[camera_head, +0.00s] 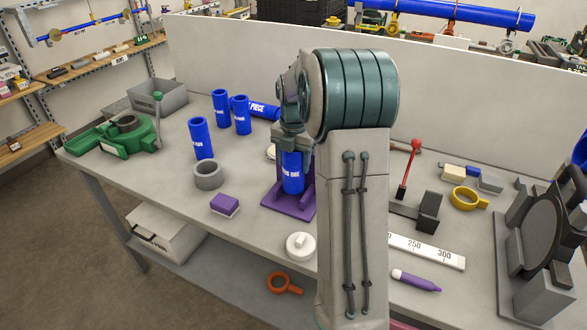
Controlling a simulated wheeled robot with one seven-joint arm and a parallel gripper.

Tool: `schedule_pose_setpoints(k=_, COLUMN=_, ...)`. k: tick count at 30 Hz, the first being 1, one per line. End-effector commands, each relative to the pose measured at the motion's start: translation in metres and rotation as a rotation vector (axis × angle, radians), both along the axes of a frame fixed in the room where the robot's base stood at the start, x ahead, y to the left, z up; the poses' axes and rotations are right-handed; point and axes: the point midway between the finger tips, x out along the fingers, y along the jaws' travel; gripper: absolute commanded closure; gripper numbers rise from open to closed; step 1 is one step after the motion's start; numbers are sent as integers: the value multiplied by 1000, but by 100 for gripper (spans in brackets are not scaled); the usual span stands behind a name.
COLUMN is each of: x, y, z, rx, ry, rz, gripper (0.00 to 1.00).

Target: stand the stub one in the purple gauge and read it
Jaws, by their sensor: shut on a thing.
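The purple gauge (283,203) stands on the bench near its middle, with a flat base and upright sides. A blue stub with white lettering (293,175) is upright at the gauge, between its purple sides. The lettering looks like "STUB ONE" but is small. My gripper (292,147) is above the gauge, shut on the top of this stub. My arm hides the gauge's right part and most of the fingers. I cannot tell whether the stub's lower end touches the gauge's base. No reading can be made out on the gauge.
Several blue stubs (201,138) stand to the left, near a grey ring (208,174) and a purple block (224,204). A green clamp (128,134) is at far left. A ruler (428,250) and large black disc tool (532,250) are right.

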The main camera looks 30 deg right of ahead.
Motion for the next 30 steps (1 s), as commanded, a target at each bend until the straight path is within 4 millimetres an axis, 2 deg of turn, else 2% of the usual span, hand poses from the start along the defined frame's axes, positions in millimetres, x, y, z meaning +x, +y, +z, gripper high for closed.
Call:
schedule_pose_setpoints(k=3, x=-1, y=0, z=-18, rx=2, ry=7, rz=0, gripper=72)
schedule_pose_setpoints(k=7, x=-1, y=0, z=-32, rx=1, ry=3, rz=0, gripper=72)
schedule_pose_setpoints(k=19, x=-1, y=0, z=-39, rx=1, ry=2, rz=0, gripper=72)
schedule_pose_setpoints(k=20, x=-1, y=0, z=-38, rx=1, ry=2, rz=0, gripper=38)
schedule_pose_setpoints(k=21, x=-1, y=0, z=-38, rx=1, ry=2, rz=0, gripper=27)
schedule_pose_setpoints(k=22, x=-1, y=0, z=-38, rx=1, ry=2, rz=0, gripper=22)
schedule_pose_setpoints(k=30, x=-1, y=0, z=-37, rx=1, ry=2, rz=0, gripper=22)
